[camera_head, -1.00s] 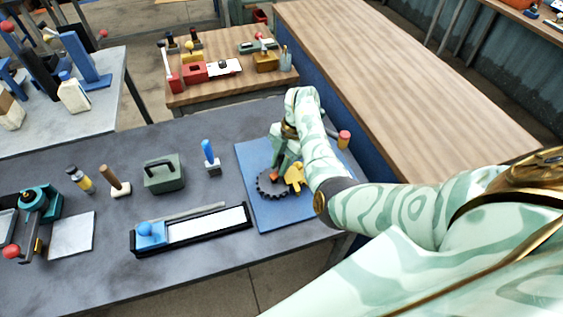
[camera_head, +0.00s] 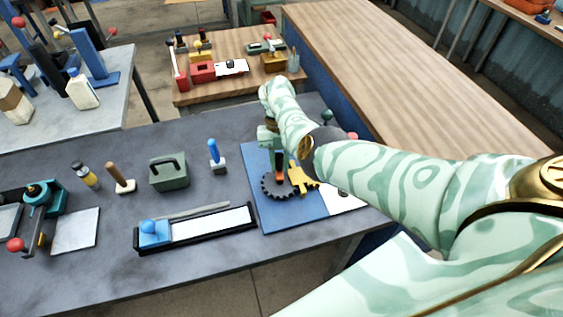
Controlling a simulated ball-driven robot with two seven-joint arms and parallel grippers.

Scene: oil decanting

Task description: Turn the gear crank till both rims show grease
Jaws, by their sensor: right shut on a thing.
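The gear set stands on a blue board (camera_head: 262,215) at the right of the grey bench. A dark toothed gear (camera_head: 268,192) meshes with a yellow gear (camera_head: 302,180). An orange and dark upright piece (camera_head: 279,160) stands by them. My right gripper (camera_head: 270,136) is just behind the gears, shut on the gear crank, whose handle is mostly hidden by the gripper and arm. Whether grease shows on either rim is too small to tell. My left gripper is not in view.
A white panel (camera_head: 342,200) lies at the board's right, partly under my arm. A black tray with a blue knob block (camera_head: 154,233), a blue-handled tool (camera_head: 215,155) and a green box (camera_head: 168,172) stand to the left. A wooden table (camera_head: 420,90) lies behind.

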